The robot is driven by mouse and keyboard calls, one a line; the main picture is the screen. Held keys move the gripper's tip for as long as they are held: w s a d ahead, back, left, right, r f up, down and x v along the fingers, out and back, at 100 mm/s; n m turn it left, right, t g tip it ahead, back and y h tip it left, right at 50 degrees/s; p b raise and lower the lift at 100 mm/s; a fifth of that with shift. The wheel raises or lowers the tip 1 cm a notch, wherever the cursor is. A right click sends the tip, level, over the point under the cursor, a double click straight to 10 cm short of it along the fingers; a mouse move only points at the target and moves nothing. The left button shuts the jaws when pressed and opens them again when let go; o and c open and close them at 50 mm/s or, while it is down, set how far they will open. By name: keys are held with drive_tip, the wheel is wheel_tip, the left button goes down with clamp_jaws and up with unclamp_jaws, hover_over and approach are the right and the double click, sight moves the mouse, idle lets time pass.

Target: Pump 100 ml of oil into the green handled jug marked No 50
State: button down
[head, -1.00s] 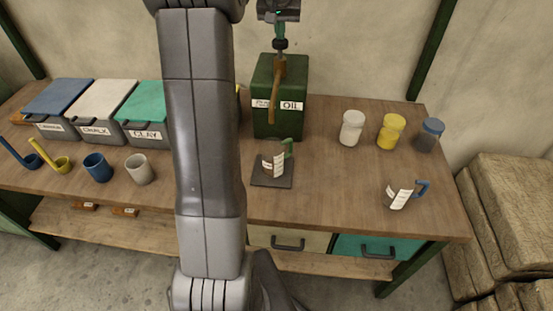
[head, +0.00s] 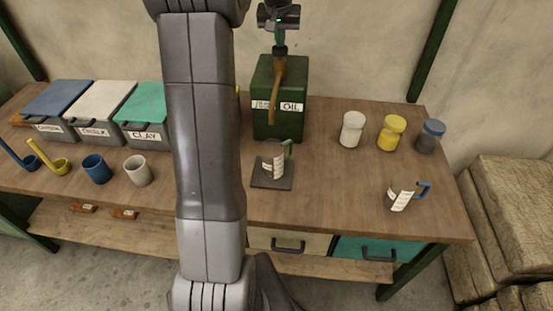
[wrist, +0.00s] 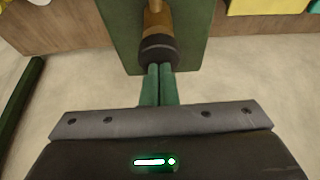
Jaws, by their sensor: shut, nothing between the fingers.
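The green-handled jug (head: 275,161) stands upright on a dark square pad (head: 270,184) in front of the oil tank, under its spout. Its pale scale shows, but no number is legible. The green oil tank (head: 265,126) has an OIL label and a brass-brown spout (head: 276,95). My gripper (head: 280,43) is above the tank, shut and empty, fingers pointing down onto the dark pump knob (head: 280,50). In the wrist view the green fingertips (wrist: 160,70) are together against or just above the knob (wrist: 158,50). The oil level in the jug is unclear.
A blue-handled jug (head: 400,198) stands at the right front of the bench (head: 335,205). Bins and scoops are at the left. My arm hides part of the bench.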

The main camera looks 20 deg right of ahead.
drive_tip(key=shift+r+p, duration=2)
drive_tip(key=shift+r, duration=0.25)
drive_tip(key=shift+f, duration=0.15)
drive_tip(key=shift+f+b, duration=1.45)
drive_tip(key=shift+f, duration=0.95)
drive_tip(key=shift+r, duration=0.1)
drive_tip(key=shift+r+p, duration=2.2)
drive_tip(key=shift+r, duration=0.25)
drive_tip(key=shift+f, duration=0.2)
